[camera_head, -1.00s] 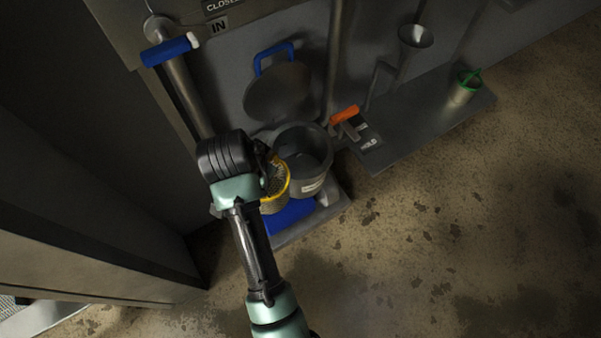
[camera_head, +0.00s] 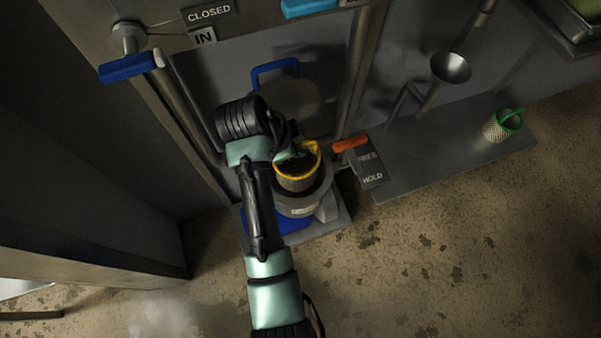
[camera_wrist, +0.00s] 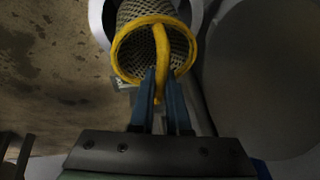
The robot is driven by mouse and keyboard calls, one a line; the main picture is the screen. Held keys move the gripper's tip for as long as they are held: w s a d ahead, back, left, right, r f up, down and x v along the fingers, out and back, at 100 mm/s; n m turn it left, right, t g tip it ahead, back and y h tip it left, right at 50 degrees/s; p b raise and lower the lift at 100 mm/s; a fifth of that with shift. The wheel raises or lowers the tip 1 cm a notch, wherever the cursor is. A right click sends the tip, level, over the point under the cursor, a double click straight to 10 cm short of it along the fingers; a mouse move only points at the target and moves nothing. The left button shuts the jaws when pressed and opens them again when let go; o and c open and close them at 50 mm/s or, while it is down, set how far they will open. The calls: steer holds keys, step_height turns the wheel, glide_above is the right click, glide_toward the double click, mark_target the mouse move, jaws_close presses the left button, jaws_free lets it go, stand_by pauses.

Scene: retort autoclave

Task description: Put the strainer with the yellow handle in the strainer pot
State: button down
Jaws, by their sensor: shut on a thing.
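The strainer with the yellow rim and handle (camera_head: 297,178) is a mesh basket at the opening of the grey strainer pot (camera_head: 297,206). In the head view its lower part appears inside the pot's rim; how deep it sits I cannot tell. My gripper (camera_head: 296,150) is above it, partly hidden by my arm. In the wrist view my gripper (camera_wrist: 168,80) is shut on the yellow handle of the strainer (camera_wrist: 154,44), with a blue finger on either side. The pale pot rim (camera_wrist: 98,22) shows around the basket there. The pot's far side is partly hidden.
The open round lid with a blue handle (camera_head: 276,70) stands behind the pot. An orange lever (camera_head: 349,144) is close to the pot's right. A green-handled strainer (camera_head: 503,124) stands on the metal shelf (camera_head: 440,155) at right. Pipes rise behind; the floor in front is clear.

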step_height(320, 180, down, 13)
steer(key=b, duration=0.3)
steer(key=shift+f+b, duration=0.1)
steer(key=shift+b, duration=0.3)
steer(key=c, duration=1.3)
jaws_free()
steer(key=shift+f, duration=0.1)
steer(key=shift+c, duration=0.2)
steer(key=o, duration=0.4)
steer(key=shift+o, duration=0.2)
